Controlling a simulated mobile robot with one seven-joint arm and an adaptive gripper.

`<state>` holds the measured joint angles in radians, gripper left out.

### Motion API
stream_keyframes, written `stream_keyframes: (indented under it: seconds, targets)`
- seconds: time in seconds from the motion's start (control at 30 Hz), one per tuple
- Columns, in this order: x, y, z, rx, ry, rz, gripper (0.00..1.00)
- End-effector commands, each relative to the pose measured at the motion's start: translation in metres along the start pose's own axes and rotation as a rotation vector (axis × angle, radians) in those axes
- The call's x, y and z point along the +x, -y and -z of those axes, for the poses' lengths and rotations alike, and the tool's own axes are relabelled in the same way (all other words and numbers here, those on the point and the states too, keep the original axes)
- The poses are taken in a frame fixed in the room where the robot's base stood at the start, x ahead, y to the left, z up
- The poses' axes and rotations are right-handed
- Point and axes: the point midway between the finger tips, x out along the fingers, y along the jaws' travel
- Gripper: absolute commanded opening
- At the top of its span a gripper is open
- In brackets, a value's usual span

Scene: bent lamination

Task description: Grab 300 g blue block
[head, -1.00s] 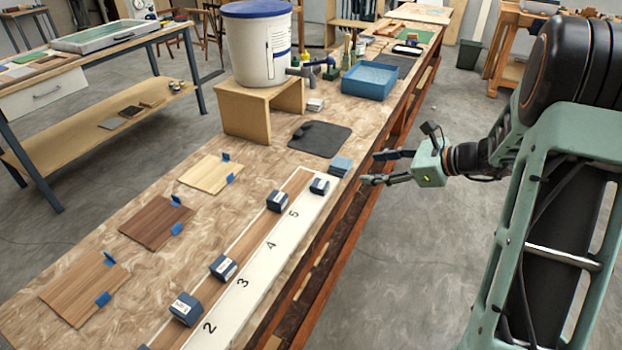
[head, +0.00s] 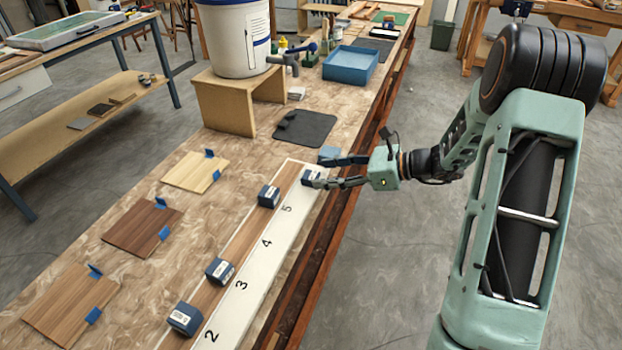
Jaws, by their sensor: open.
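Several dark blue blocks with pale labels sit along a wood and white numbered strip (head: 262,268). One is near the 2 (head: 185,318), one near the 3 (head: 220,270) and one near the 5 (head: 268,196). A small one is at the strip's far end (head: 309,175). The labels are too small to read, so I cannot tell which is 300 g. A lighter blue block or stack (head: 329,152) lies just past the strip, partly behind my upper finger. My gripper (head: 317,172) is open, its fingertips at the far-end block; contact is unclear.
A wooden stand (head: 222,105) bears a white bucket (head: 236,40) at the back. A dark mat (head: 304,128) and a blue tray (head: 350,65) lie beyond the strip. Wood panels (head: 143,226) with blue clips lie left. The bench's right edge runs beneath my gripper.

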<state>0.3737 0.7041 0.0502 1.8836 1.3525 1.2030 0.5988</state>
Motion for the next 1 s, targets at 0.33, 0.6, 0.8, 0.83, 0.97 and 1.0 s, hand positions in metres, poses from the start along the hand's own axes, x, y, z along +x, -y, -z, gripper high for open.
stream_keyframes:
  seconds: [0.33,0.6,0.8,0.83,0.97,1.0]
  targets:
    - [0.046,-0.004,0.000,0.000,0.000,-0.001,0.49]
    - [0.048,-0.003,-0.001,0.000,0.000,0.001,0.46]
    - [0.048,-0.003,-0.001,-0.001,0.000,0.001,0.24]
    - [0.048,-0.003,-0.001,-0.001,0.000,0.001,0.21]
    - [0.048,-0.003,-0.001,-0.001,0.000,0.001,0.06]
    - [0.048,-0.003,-0.001,-0.001,0.000,0.001,0.02]
